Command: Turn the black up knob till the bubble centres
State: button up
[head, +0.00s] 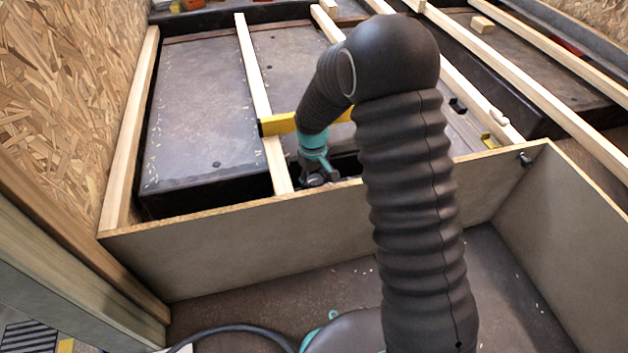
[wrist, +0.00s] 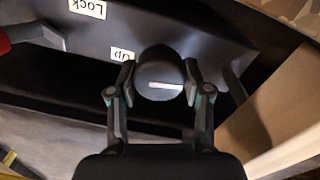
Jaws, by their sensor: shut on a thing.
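The black up knob (wrist: 158,72) shows in the wrist view, round, with a white pointer line lying nearly level towards its right side. A white "Up" label (wrist: 122,54) is beside it. My gripper (wrist: 160,82) has one finger on each side of the knob and is shut on it. In the head view my gripper (head: 316,178) is low behind the panel's top edge, and the knob is hidden there. A yellow bar (head: 278,124), probably the level, lies across the wooden battens, partly behind my arm. Its bubble cannot be seen.
A "Lock" label (wrist: 87,8) and a red part (wrist: 4,42) on a grey bar are at the wrist view's upper left. A wooden panel (head: 250,235) stands in front of my gripper. Pale battens (head: 254,75) run over the dark boxes behind.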

jog(key=m, duration=0.4)
jog(key=shift+m, duration=0.3)
jog(key=m, duration=0.3)
jog(key=shift+m, duration=0.4)
jog(key=m, duration=0.4)
jog(key=shift+d, duration=0.1)
jog(key=m, duration=0.4)
jog(key=shift+g, duration=0.3)
jog(key=m, duration=0.4)
jog(key=shift+d+m, duration=0.1)
jog(key=shift+m, duration=0.2)
jog(key=m, duration=0.3)
jog(key=shift+m, duration=0.3)
jog(key=m, duration=0.4)
jog(key=shift+s+y, duration=0.15)
jog(key=shift+y, duration=0.15)
jog(key=shift+m+p, duration=0.35)
jog(key=shift+m, duration=1.55)
